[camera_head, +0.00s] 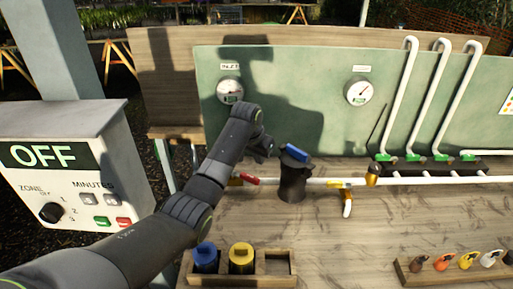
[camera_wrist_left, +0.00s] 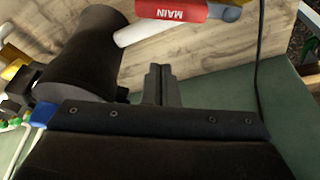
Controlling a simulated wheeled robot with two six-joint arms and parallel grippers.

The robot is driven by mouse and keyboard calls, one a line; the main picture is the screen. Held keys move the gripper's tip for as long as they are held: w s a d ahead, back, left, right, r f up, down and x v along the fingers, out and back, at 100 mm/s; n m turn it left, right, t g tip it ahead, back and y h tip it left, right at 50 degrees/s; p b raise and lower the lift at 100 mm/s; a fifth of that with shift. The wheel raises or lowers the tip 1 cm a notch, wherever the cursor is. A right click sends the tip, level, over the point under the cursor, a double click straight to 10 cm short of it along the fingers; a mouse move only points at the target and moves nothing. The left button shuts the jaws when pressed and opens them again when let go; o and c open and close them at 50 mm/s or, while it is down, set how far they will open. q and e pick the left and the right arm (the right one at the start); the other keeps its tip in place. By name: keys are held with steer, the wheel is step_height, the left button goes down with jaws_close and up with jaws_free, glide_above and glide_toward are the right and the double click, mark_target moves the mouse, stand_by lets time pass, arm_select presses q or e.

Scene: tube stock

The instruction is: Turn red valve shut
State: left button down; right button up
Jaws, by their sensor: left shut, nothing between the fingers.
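The red valve handle (camera_head: 246,179) is at the left end of the white pipe, left of a dark cylinder. In the left wrist view the red handle (camera_wrist_left: 180,10), labelled MAIN, lies at the top edge next to a white pipe piece, partly cut off by the frame. Its exact angle to the pipe is hard to tell. My left gripper (camera_head: 264,151) is above and slightly right of the red handle in the head view. Its fingers (camera_wrist_left: 160,84) are closed together, empty and apart from the handle. My right gripper is out of view.
The dark cylinder (camera_head: 292,182) with a blue top (camera_head: 295,153) stands close to my left gripper. A wooden rack (camera_head: 277,282) with blue and yellow items is in front. The bench middle is clear.

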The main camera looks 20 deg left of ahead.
mark_target(245, 176)
arm_select(q)
steer(key=shift+s+a+f+p, duration=0.1)
steer(key=shift+s+f+p, duration=0.25)
steer(key=shift+f+p, duration=0.25)
steer(key=shift+s+a+f+p, duration=0.1)
steer(key=shift+s+f+p, duration=0.3)
steer(key=shift+f, duration=0.25)
steer(key=shift+s+a+f+p, duration=0.15)
steer(key=shift+s+p, duration=0.3)
steer(key=shift+s, duration=0.3)
